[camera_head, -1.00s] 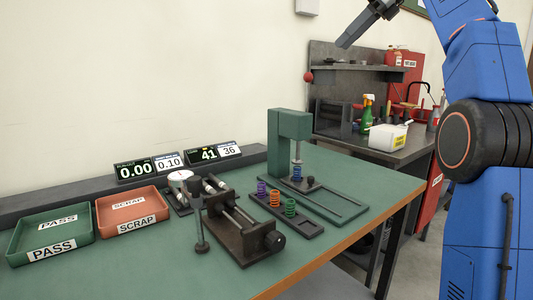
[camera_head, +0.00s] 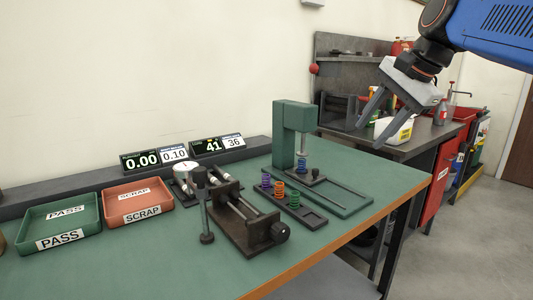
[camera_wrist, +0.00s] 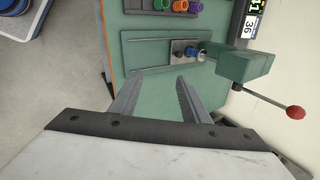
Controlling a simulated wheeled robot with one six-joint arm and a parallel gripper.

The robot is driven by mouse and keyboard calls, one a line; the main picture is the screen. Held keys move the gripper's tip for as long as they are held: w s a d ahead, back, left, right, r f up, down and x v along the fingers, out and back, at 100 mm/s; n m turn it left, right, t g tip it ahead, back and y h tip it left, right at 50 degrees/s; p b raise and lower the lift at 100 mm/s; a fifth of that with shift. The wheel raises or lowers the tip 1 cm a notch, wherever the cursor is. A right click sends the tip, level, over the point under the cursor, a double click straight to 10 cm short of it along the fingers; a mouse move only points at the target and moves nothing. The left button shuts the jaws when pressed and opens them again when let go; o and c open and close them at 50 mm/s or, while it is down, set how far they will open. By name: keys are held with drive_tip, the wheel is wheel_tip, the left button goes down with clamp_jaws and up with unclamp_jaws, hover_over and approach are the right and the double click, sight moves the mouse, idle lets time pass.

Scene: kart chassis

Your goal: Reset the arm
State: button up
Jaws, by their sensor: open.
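My gripper (camera_head: 376,119) is open and empty, raised in the air at the upper right in the head view, in front of the dark side bench. Its two grey fingers point down and to the left. In the wrist view my gripper (camera_wrist: 152,88) shows two fingers spread apart with nothing between them, above the green table top. The green press (camera_head: 292,135) stands on the table to the left of my gripper, apart from it. The press also shows in the wrist view (camera_wrist: 243,66).
The green table (camera_head: 110,262) holds a PASS tray (camera_head: 60,241), a SCRAP tray (camera_head: 138,216), a dark vise-like fixture (camera_head: 250,235), a rack (camera_head: 310,219) with coloured springs and displays (camera_head: 139,160). Floor at right is clear.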

drive_tip(key=s+d+f+n+h, duration=0.1)
drive_tip(key=s+f+n, duration=0.3)
drive_tip(key=s+f, duration=0.3)
drive_tip(key=s+d+f+n+h, duration=0.1)
drive_tip(key=s+f+n, duration=0.3)
drive_tip(key=f, duration=1)
drive_tip(key=s+d+f+n+h, duration=0.1)
drive_tip(key=s+f+n, duration=0.3)
drive_tip(key=s+f, duration=0.6)
drive_tip(key=shift+s+d+f, duration=0.35)
drive_tip(key=shift+d+f, duration=0.25)
